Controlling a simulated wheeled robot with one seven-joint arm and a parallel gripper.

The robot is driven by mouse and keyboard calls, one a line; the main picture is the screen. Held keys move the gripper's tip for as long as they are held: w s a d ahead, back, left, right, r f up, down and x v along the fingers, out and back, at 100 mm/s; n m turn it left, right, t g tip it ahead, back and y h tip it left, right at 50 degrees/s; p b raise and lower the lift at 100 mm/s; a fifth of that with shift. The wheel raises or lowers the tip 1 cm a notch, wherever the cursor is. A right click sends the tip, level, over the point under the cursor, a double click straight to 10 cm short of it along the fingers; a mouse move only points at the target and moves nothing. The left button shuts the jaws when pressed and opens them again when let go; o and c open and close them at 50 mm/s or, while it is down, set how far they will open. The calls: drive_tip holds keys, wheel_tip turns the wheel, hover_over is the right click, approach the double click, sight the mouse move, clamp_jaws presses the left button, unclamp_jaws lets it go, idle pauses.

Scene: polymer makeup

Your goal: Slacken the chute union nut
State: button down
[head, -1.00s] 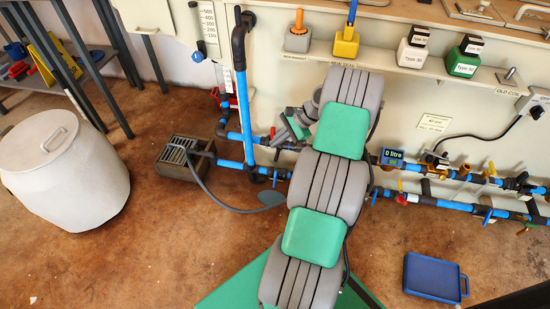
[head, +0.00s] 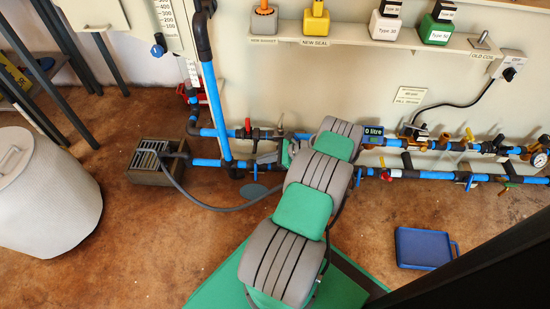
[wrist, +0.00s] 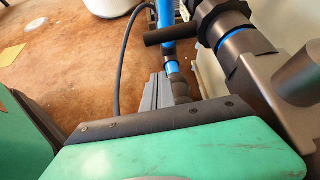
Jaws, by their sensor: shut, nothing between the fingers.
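My arm, grey with green pads, reaches to the lower pipe run at the wall. My gripper (head: 267,158) is small and partly hidden at the arm's far end, by the pipes right of the vertical blue pipe (head: 215,110). It is shut and empty. In the wrist view, a grey ribbed part that looks like the gripper (wrist: 156,92) shows beyond my green and black wrist housing, beside dark fittings (wrist: 182,86) on a blue pipe. I cannot tell whether it touches them. I cannot tell which fitting is the chute union nut.
A red-handled valve (head: 247,125) sits on the upper pipe, left of my arm. A drain box (head: 152,162) with a grey hose stands on the floor at left, near a white bin (head: 45,200). A blue tray (head: 427,248) lies at right. A dark post crosses the lower right.

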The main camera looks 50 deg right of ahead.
sight(256, 141)
drive_tip(key=r, duration=0.4)
drive_tip(key=shift+w+a, duration=0.1)
drive_tip(key=shift+a, duration=0.2)
drive_tip(key=shift+a+r+p, duration=0.1)
drive_tip(key=shift+r+p, duration=0.35)
drive_tip(key=shift+r, duration=0.35)
